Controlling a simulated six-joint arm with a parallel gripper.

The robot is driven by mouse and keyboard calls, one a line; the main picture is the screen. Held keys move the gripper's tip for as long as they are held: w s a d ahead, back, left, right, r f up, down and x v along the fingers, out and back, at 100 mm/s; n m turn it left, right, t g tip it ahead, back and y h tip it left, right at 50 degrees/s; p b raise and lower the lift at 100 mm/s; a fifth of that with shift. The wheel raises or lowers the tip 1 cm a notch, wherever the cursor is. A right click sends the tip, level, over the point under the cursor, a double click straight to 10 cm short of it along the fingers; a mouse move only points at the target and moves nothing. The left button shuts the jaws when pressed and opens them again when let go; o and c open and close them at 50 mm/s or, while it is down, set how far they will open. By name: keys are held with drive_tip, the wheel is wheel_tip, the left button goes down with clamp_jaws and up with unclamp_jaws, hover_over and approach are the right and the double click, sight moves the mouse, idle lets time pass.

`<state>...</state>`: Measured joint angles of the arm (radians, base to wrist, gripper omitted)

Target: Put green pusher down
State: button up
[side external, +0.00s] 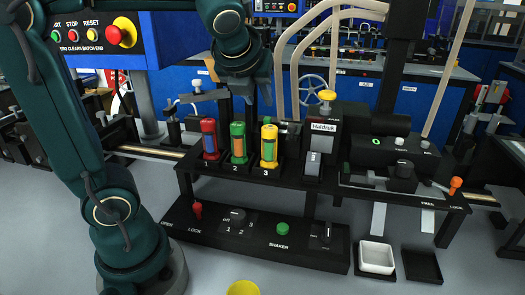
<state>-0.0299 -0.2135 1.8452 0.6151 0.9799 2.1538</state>
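A green-capped cylinder (238,143), which looks like the green pusher, stands upright in the holder marked 2 on the black rack. A red-capped cylinder (209,139) stands to its left at 1, and a yellow-capped cylinder (269,145) to its right at 3. My gripper (246,97) hangs just above and behind the green cylinder, apart from it in the picture. Its fingers are dark against a dark background, so I cannot tell whether they are open or shut. I see nothing clearly held in it.
A black panel (265,248) with a green button (283,229) lies below the rack. A white tray (377,257) and a flat black tray (421,266) sit on the floor at right. The Haldruk device (325,130) stands right of the cylinders. A yellow cup (243,288) is at the bottom edge.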

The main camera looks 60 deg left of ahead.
drive_tip(key=s+d+f+n+h, duration=0.3)
drive_tip(key=s+d+n, duration=0.3)
drive_tip(key=n, duration=0.7)
drive_tip(key=s+d+f+n+h, duration=0.3)
drive_tip(key=s+d+f+n, duration=0.2)
drive_tip(key=n, duration=0.8)
drive_tip(key=shift+s+d+n+g, duration=0.4)
drive_tip(key=shift+d, duration=0.05)
